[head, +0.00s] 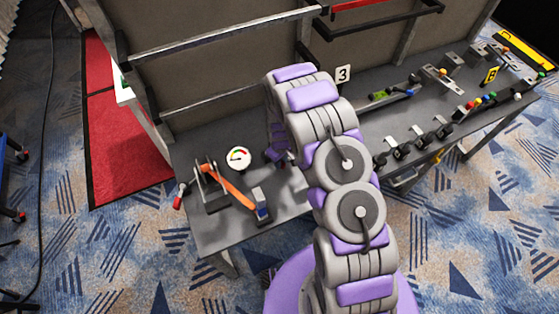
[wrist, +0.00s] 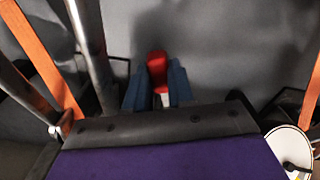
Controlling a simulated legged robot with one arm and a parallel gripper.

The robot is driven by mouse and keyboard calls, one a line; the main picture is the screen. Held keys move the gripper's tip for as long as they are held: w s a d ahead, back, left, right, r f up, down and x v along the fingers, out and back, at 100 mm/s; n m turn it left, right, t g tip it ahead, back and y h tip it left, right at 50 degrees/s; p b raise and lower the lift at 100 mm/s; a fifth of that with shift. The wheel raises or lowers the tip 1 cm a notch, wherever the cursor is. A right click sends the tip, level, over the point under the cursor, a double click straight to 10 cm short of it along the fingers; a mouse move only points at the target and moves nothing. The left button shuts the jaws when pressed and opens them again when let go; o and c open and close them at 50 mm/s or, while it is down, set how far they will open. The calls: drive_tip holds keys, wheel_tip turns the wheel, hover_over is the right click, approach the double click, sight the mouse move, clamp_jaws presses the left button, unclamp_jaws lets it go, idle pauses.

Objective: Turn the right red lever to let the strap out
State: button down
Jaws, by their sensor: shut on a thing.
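The right red lever's handle (wrist: 157,67) shows in the wrist view, red with a paler lower part. The two blue fingers of my gripper (wrist: 157,88) sit on either side of it, shut on it. In the head view my gripper (head: 281,157) is small and partly hidden by my arm, and this lever cannot be made out there. The orange strap (head: 232,188) runs slanting through a dark metal frame on the bench to a blue-ended block. Orange strap also shows at the left of the wrist view (wrist: 42,55). Another red-handled lever (head: 178,200) is at the bench's left edge.
A round white gauge (head: 238,157) sits on the grey bench (head: 215,235) behind the strap; it also shows at the wrist view's lower right (wrist: 288,148). Metal rails and a back panel (head: 215,65) rise behind. Valves and coloured knobs (head: 480,100) occupy the bench's right side.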

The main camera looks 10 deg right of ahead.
drive_tip(key=shift+s+f, duration=0.2)
drive_tip(key=c, duration=1.2)
unclamp_jaws()
drive_tip(key=shift+o, duration=1.2)
drive_tip(key=shift+w, duration=0.2)
